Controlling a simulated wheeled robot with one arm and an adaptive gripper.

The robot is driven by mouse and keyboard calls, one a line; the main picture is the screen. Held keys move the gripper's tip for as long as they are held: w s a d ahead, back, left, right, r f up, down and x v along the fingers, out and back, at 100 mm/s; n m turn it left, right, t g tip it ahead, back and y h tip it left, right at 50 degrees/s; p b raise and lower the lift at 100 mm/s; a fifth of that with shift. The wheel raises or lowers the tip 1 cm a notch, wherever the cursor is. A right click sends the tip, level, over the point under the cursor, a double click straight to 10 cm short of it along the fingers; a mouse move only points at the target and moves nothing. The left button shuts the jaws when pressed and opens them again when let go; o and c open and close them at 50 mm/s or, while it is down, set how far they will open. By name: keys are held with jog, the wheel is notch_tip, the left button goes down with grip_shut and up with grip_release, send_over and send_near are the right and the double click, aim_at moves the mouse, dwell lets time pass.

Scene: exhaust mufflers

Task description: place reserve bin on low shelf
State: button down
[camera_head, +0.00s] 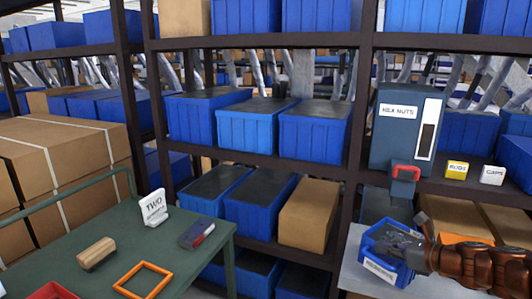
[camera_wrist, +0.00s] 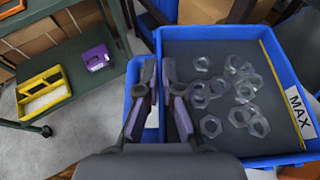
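A blue open bin (camera_head: 372,247) stands at the front right on a pale surface (camera_head: 360,283), with a white label on its front too small to read. The wrist view shows the blue bin's floor (camera_wrist: 200,142) with several clear hex nuts (camera_wrist: 210,90) and a "MAX" label (camera_wrist: 299,110). My gripper (camera_wrist: 160,68) is at its left wall, one finger on each side of the rim. Whether the fingers press on the wall is not clear. In the head view my gripper (camera_head: 418,250) reaches in from the right and partly covers the bin.
A dark rack (camera_head: 260,160) holds blue bins and a cardboard box (camera_head: 308,212) on its lower shelf. A "HEX NUTS" dispenser (camera_head: 395,135) with a red spout (camera_head: 405,171) stands behind the bin.

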jog(key=w+a+r+m+t+h, duration=0.3)
jog(key=w+a+r+m+h, duration=0.1)
jog(key=w+a+m+h, duration=0.7)
jog(key=s+a+r+g+h+p, duration=0.1)
jog(key=s+a+r+p, duration=0.1)
jog(key=s+r+p, duration=0.2)
notch_tip(320, 180, up, 3)
jog(key=p, duration=0.3)
jog(key=shift+s+a+r, duration=0.2)
jog(key=shift+s+a, duration=0.05)
jog(key=shift+a, duration=0.15)
dwell(0.7)
dwell(0.3)
